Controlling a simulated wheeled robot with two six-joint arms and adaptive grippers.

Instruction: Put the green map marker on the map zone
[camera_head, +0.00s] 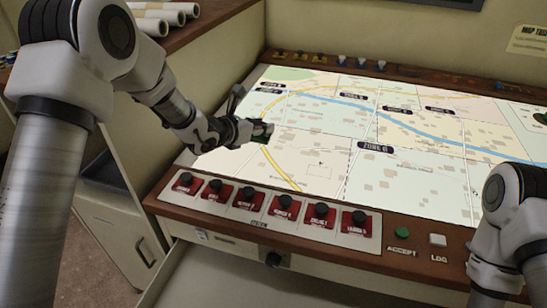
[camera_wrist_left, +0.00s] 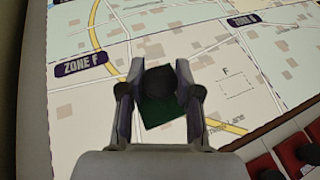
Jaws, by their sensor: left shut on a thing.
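My left gripper (camera_head: 264,131) is over the left part of the lit map (camera_head: 410,180). In the left wrist view the gripper (camera_wrist_left: 160,95) is shut on the green map marker (camera_wrist_left: 162,112), which has a dark knob on top. In the head view the marker is mostly hidden by the fingers. The map has several labelled zones; a ZONE F label (camera_wrist_left: 83,66) and a small dashed box (camera_wrist_left: 238,86) marked F lie near the gripper in the wrist view. Whether the marker touches the map is unclear. My right arm is at the lower right; its gripper is out of view.
A row of red switches with black knobs (camera_head: 283,207) lines the console's front edge. A green ACCEPT button (camera_head: 402,232) and a white LOG button (camera_head: 437,240) are to their right. Small pieces (camera_head: 342,60) stand on the back ledge. An open drawer (camera_head: 230,280) is below.

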